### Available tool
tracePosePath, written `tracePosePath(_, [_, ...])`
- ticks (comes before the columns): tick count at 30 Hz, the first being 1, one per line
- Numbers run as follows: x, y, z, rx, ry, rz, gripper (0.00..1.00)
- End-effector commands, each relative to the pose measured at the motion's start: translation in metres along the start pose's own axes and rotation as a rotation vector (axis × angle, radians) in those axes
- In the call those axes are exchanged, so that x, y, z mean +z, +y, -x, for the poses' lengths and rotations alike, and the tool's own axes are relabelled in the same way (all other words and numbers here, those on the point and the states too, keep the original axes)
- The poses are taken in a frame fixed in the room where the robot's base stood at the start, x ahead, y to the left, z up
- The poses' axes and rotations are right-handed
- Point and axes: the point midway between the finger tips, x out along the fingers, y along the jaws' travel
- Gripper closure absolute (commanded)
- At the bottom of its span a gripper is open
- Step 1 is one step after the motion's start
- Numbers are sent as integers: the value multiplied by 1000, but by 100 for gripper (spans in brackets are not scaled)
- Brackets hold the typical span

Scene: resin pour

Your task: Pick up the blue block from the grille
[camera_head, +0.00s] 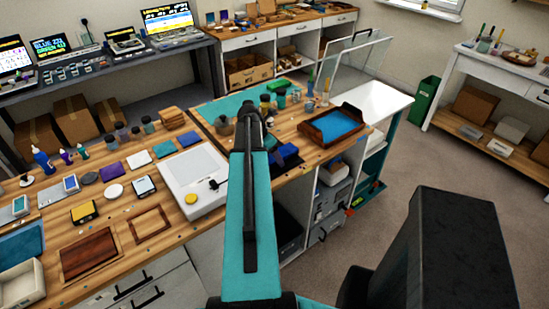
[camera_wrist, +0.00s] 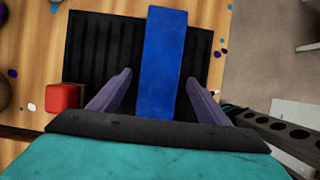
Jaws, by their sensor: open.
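The blue block (camera_wrist: 165,50) is long and lies on the black ribbed grille (camera_wrist: 95,50) in the wrist view, its far end reaching to the grille's far edge. My gripper (camera_wrist: 158,77) is open, with one purple-grey finger on each side of the block and a gap on both sides. The near end of the block is hidden by the dark gripper body. Whether the fingertips are down at the block's height I cannot tell. In the head view a blue piece (camera_head: 287,149) shows just right of my teal arm, which hides the gripper's surroundings.
A red block (camera_wrist: 64,97) sits left of the grille in the wrist view. A dark rack with holes (camera_wrist: 275,125) is at right, near the bench edge. In the head view a wooden tray with a blue inside (camera_head: 310,131) and several small jars stand close by.

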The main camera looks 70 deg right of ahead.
Motion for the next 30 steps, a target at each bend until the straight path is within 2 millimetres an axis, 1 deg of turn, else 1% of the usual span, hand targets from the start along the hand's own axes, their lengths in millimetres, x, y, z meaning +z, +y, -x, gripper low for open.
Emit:
tracePosePath(11, [0, 0, 0, 0, 0, -1, 30])
tracePosePath(12, [0, 0, 0, 0, 0, -1, 31])
tracePosePath(14, [0, 0, 0, 0, 0, -1, 42])
tracePosePath(21, [0, 0, 0, -1, 0, -1, 82])
tracePosePath(22, [0, 0, 0, -1, 0, -1, 86])
tracePosePath(30, [1, 0, 1, 0, -1, -1, 87])
